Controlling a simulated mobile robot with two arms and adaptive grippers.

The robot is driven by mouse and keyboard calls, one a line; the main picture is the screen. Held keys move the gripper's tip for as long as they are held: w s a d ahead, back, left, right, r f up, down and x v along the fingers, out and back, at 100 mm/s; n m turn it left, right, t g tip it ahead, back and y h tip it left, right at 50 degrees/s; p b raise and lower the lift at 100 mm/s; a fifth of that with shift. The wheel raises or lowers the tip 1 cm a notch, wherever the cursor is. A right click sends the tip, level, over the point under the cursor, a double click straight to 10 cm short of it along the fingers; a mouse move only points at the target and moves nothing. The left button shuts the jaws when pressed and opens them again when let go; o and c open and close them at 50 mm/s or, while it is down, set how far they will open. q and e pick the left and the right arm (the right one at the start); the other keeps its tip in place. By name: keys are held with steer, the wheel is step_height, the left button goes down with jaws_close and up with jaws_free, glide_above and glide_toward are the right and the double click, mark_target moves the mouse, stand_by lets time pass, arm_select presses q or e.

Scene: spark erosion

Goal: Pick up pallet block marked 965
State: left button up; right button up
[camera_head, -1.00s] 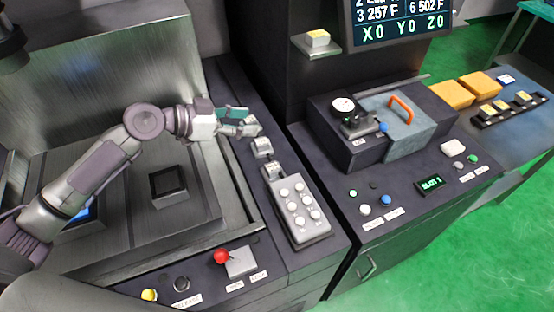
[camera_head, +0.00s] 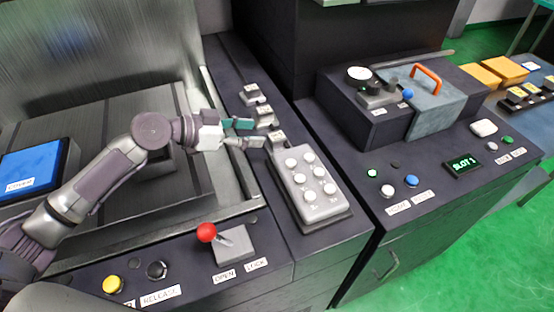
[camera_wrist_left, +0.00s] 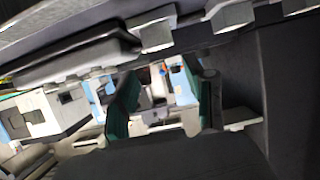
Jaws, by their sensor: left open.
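Several small metal blocks with pale label plates stand in a row on the dark ledge behind the keypad: a far one (camera_head: 253,94), a middle one (camera_head: 265,113) and a near one (camera_head: 277,138). Their markings are too small to read, so I cannot tell which is 965. My left gripper (camera_head: 249,133) is open, its green-padded fingers pointing right, close to the middle and near blocks. I cannot tell whether it touches them. In the left wrist view the two green pads (camera_wrist_left: 160,105) stand apart, with pale blocky shapes beyond them. My right gripper is out of view.
A grey keypad (camera_head: 311,187) lies just in front of the blocks. A red-knobbed lever (camera_head: 207,232) stands on the front panel. A raised metal rim (camera_head: 226,140) runs left of the ledge.

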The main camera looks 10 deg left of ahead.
mark_target(277, 135)
arm_select(q)
steer(key=shift+w+f+b, duration=0.1)
steer(key=shift+f+b, duration=0.25)
steer(key=shift+f, duration=0.6)
steer(key=shift+w+d, duration=0.15)
steer(key=shift+d, duration=0.15)
steer(key=p+x, duration=0.1)
steer(key=x, duration=0.1)
steer(key=p+x, duration=0.1)
steer(key=x, duration=0.3)
steer(key=shift+w+d+r+p, duration=0.1)
steer(key=shift+w+r+p, duration=0.15)
steer(key=shift+w+p, duration=0.15)
steer(key=shift+d+f, duration=0.15)
steer(key=shift+f, duration=0.05)
jaws_close()
steer(key=shift+r, duration=0.1)
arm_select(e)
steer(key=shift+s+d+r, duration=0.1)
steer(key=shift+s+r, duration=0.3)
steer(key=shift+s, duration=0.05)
